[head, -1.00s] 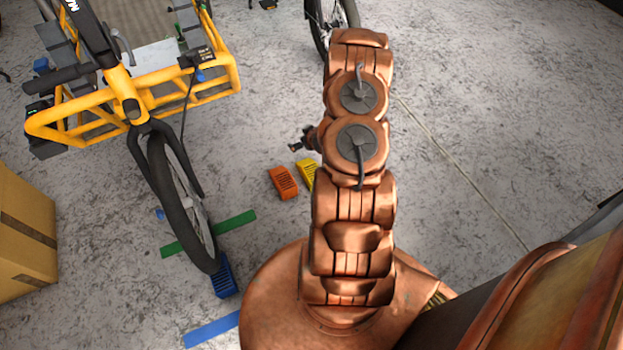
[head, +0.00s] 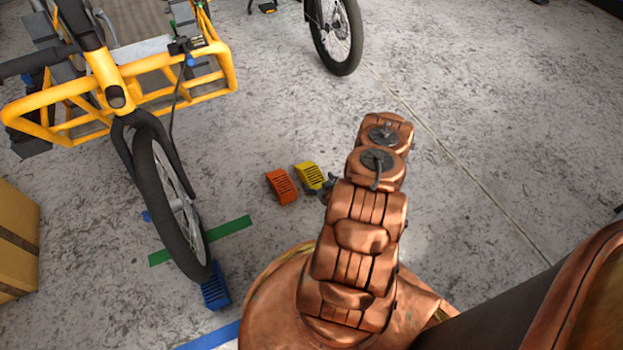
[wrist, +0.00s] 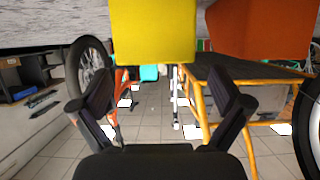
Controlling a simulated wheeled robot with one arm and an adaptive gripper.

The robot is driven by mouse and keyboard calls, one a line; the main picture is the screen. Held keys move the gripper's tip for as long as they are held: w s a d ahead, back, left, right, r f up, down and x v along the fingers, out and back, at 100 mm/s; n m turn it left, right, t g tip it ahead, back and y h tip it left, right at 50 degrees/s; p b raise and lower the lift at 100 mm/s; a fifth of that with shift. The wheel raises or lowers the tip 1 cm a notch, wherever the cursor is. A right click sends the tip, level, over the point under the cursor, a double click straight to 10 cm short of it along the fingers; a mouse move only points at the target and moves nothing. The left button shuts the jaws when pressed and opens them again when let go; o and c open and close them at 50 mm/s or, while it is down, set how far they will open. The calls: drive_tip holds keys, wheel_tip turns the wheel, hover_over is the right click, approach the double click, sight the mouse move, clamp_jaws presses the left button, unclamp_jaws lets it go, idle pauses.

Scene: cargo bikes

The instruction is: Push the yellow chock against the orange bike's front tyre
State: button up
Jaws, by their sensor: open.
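The yellow chock (head: 309,176) lies on the concrete floor just right of an orange chock (head: 282,186). In the wrist view, which appears upside down, the yellow chock (wrist: 153,30) fills the top middle, ahead of my fingers. My gripper (wrist: 159,82) is open and empty, its two fingers spread. In the head view, my gripper (head: 327,190) is low beside the yellow chock's right end, partly hidden by my arm; contact cannot be told. The orange bike's front tyre (head: 338,38) shows at the top of the head view, and in the wrist view at left (wrist: 86,66), with orange frame behind.
A yellow cargo bike (head: 120,90) stands at left, its front wheel (head: 172,205) by a blue chock (head: 215,287) and green tape (head: 201,240). A cardboard box (head: 18,240) is at far left. Floor between the yellow chock and the back tyre looks clear.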

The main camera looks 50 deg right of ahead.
sight(312, 173)
drive_tip(key=b+x, duration=0.3)
drive_tip(key=x, duration=0.2)
drive_tip(key=shift+w+d+f, duration=0.15)
drive_tip(key=shift+w+d, duration=0.05)
drive_tip(key=shift+w, duration=0.05)
drive_tip(key=shift+w+d, duration=0.25)
drive_tip(key=shift+w, duration=0.25)
drive_tip(key=c, duration=1.7)
